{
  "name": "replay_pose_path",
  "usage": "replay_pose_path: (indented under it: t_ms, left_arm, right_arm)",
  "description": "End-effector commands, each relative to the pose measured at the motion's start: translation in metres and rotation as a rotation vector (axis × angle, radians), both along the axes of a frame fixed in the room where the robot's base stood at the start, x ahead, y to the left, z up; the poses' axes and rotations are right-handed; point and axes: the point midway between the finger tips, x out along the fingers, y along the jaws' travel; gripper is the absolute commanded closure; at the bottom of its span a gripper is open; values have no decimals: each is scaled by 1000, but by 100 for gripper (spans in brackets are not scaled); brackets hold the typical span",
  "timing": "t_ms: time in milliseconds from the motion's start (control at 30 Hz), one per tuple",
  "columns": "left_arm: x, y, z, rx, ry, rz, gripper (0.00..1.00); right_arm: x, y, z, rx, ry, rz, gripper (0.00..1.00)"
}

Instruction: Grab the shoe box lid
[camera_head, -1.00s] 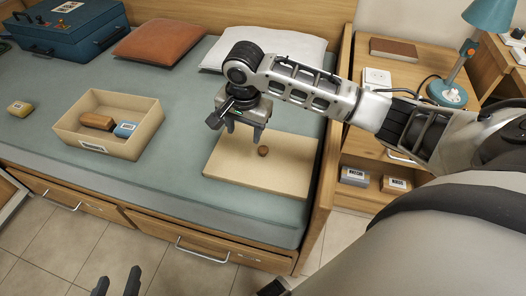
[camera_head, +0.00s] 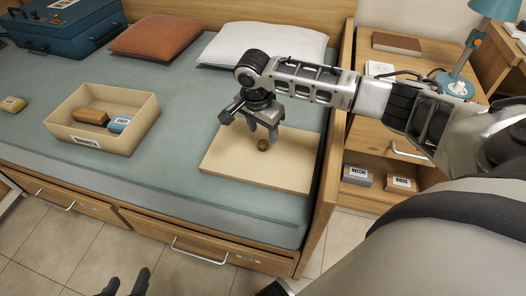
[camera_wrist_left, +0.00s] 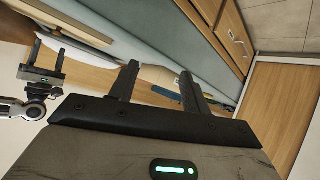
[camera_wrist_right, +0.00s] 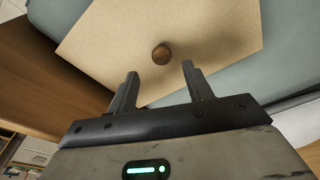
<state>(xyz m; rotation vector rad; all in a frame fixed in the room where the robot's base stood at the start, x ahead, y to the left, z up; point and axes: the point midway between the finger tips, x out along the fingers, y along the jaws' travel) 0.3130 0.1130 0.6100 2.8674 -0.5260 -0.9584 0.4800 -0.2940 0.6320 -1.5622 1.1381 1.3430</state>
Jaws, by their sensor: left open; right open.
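The shoe box lid (camera_head: 235,172) is a flat tan board with a round brown knob (camera_head: 263,145), lying on the bed near its right side. In the right wrist view the knob (camera_wrist_right: 161,54) is ahead of the fingertips, centred between them. My right gripper (camera_head: 263,136) is open and empty, fingers pointing down just above the knob. My left gripper (camera_head: 128,282) is open and empty at the bottom edge of the head view, in front of the bed drawers. The open tan shoe box (camera_head: 112,142) stands on the bed to the left.
The box holds a brown item (camera_head: 91,116) and a blue item (camera_head: 119,123). A white pillow (camera_head: 262,45), orange cushion (camera_head: 156,36) and blue case (camera_head: 66,30) lie behind. A wooden bed side board (camera_head: 328,170) runs close right of the lid.

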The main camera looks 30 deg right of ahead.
Motion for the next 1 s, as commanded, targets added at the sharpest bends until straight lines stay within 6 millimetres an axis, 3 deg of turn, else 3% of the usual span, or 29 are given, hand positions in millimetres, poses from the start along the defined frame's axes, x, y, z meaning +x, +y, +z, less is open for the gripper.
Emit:
replay_pose_path:
  t_ms: [100, 300, 567, 600, 767, 1000]
  left_arm:
    - [-2, -4, -17, -6, 21, -10, 52]
    - [0, -10, -37, -6, 64, -31, 52]
    - [4, -10, -35, -5, 62, -33, 52]
    - [5, -10, -35, -5, 61, -33, 52]
    - [5, -9, -34, -5, 58, -33, 52]
    - [4, -9, -34, -5, 58, -32, 52]
  right_arm:
    - [2, 0, -22, -1, 2, 0, 49]
    - [4, -2, -45, -1, 0, 1, 49]
    - [4, -3, -47, 0, -1, 1, 49]
    - [4, -3, -47, 0, -1, 1, 52]
    - [4, -3, -47, 0, -1, 1, 96]
    - [4, -3, -46, 0, -1, 1, 97]
